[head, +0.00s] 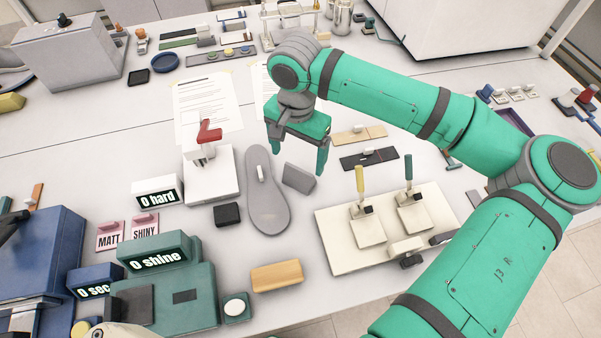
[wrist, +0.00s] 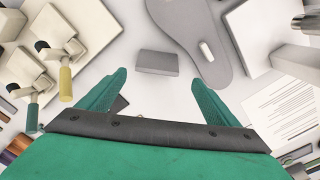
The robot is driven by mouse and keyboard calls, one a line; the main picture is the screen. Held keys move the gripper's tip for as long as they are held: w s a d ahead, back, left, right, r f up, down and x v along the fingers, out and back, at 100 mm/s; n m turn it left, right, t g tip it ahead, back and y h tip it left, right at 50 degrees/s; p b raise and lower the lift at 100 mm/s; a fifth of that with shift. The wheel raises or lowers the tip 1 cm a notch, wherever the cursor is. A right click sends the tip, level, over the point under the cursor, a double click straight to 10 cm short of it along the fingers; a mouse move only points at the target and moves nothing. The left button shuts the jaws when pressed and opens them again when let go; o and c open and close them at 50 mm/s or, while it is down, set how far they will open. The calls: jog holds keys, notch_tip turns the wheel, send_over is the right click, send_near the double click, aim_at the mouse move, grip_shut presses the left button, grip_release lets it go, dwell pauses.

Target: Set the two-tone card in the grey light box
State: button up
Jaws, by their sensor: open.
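My gripper (head: 296,153) is open and empty above the middle of the table. A small grey block (head: 299,178) sits on the table just beyond the fingers, right of a grey shoe sole (head: 267,190). In the wrist view the block (wrist: 157,62) lies ahead of the open fingertips (wrist: 159,78), with a lighter and a darker grey part; I cannot tell if it is the two-tone card. A tan strip (head: 345,137) and a dark strip (head: 384,159) lie to the right. A grey box (head: 68,58), possibly the light box, stands at the far left; its inside is hidden.
A cream board (head: 335,257) with two lever clamps is at front right. A white stand with a red handle (head: 209,132) is left of the sole. A green gauge (head: 165,295) reading "0 shine" and a wooden block (head: 277,276) are in front. Paper sheets (head: 205,100) lie behind.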

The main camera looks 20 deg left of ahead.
aim_at(299, 169)
jog(key=f, duration=0.5)
jog(key=shift+s+d+f, duration=0.1)
jog(key=shift+s+d, duration=0.1)
jog(key=shift+d, duration=0.05)
jog(key=shift+w+f, duration=0.1)
jog(key=shift+f, duration=0.4)
jog(key=c, duration=1.2)
jog(key=shift+r, duration=0.1)
jog(key=shift+r, duration=0.5)
jog(key=s+r, duration=0.4)
jog(key=s+a+r, duration=0.1)
jog(key=s+r, duration=0.3)
jog(key=s, duration=0.1)
jog(key=s+a+r, duration=0.1)
jog(key=s+r, duration=0.2)
jog(key=s, duration=0.2)
jog(key=shift+r, duration=0.4)
